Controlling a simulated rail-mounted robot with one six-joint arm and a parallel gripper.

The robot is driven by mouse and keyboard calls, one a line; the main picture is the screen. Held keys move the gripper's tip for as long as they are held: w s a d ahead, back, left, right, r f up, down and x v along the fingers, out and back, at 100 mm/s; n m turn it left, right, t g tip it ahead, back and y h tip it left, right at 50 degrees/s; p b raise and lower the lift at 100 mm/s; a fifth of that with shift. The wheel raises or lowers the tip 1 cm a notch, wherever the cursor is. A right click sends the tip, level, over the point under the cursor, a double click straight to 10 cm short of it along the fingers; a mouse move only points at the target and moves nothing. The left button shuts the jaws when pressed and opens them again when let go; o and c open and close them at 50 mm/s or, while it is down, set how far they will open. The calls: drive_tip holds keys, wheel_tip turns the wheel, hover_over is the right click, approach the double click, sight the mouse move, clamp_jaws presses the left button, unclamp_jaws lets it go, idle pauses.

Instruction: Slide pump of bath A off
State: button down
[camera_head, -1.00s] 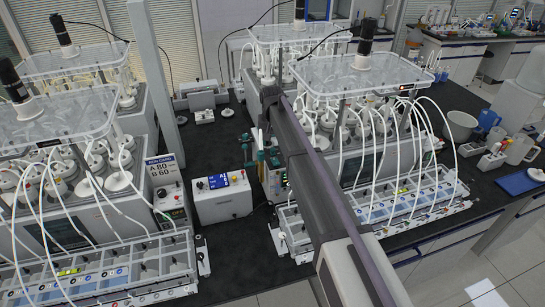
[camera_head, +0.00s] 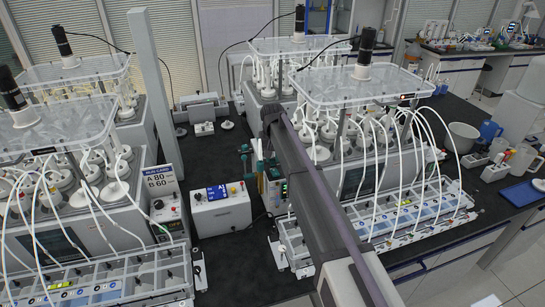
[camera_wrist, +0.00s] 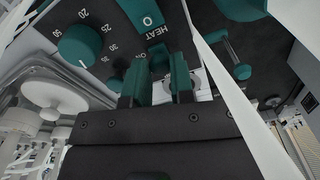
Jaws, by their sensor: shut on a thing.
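My gripper (camera_wrist: 157,78) shows two teal fingertips in the wrist view, close together against a dark control panel (camera_wrist: 108,25). They are shut on a small teal control (camera_wrist: 160,62), taken to be the pump slider; its position is mostly hidden by the fingers. Beside it are the HEAT rocker switch (camera_wrist: 147,18), marked 0, and a teal dial (camera_wrist: 79,45) with a number scale. In the head view my gripper (camera_head: 259,168) is small, at the narrow end of the right front bath (camera_head: 385,170), partly hidden by my arm. No A label is readable on this bath.
A card (camera_head: 160,180) reading A 80, B 60 stands left of a white box with a blue display (camera_head: 220,208). White tubes arch over the front bottle racks. Another bath stands at the left.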

drive_tip(key=shift+w+a, duration=0.2)
drive_tip(key=shift+w, duration=0.35)
drive_tip(key=shift+w+a, duration=0.2)
drive_tip(key=shift+w, duration=0.35)
drive_tip(key=c, duration=1)
unclamp_jaws()
wheel_tip(320, 180, up, 11)
drive_tip(key=p, duration=1)
drive_tip(key=shift+p, duration=0.4)
